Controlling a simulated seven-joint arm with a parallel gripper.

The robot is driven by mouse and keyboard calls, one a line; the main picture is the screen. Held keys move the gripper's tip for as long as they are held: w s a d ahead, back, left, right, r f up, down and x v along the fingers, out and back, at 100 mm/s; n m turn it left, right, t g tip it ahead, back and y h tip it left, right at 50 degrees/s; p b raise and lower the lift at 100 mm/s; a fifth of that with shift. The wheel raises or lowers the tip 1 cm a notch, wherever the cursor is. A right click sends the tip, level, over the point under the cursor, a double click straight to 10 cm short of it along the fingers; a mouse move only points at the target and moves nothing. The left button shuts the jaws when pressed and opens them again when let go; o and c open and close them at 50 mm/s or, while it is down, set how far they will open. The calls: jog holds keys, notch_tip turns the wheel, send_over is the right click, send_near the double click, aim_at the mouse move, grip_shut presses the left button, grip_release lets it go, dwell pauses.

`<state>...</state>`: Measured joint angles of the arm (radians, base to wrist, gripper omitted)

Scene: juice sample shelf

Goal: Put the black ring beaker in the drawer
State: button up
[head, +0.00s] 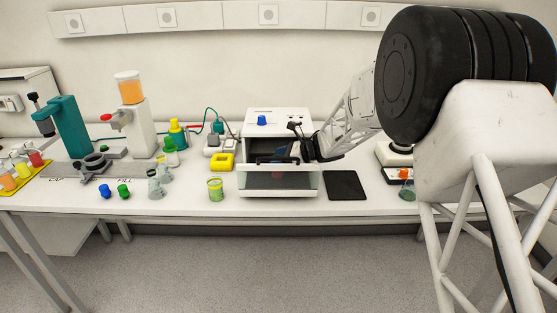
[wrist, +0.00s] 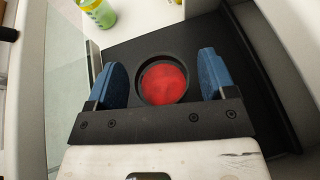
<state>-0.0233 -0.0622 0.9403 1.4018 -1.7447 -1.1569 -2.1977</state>
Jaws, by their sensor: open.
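The black ring beaker (wrist: 164,81) shows from above in the wrist view as a black ring around red contents. It stands in the open drawer (wrist: 125,40), over its dark floor. In the head view the beaker (head: 277,174) is a faint reddish shape behind the drawer's glass front (head: 262,181). My gripper (wrist: 162,82) is open, its blue fingers on either side of the beaker with a visible gap at each side. In the head view my gripper (head: 279,158) reaches into the drawer from the right and is partly hidden.
A green-yellow beaker (head: 215,189) stands left of the drawer. A yellow block (head: 221,162) sits behind it. A black pad (head: 346,185) lies right of the drawer. A blue cap (head: 262,120) rests on the white housing (head: 285,115).

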jog(key=shift+r, duration=0.1)
jog(key=shift+v, duration=0.8)
jog(key=v, duration=1)
jog(key=shift+d+r, duration=0.15)
jog(key=shift+r, duration=0.05)
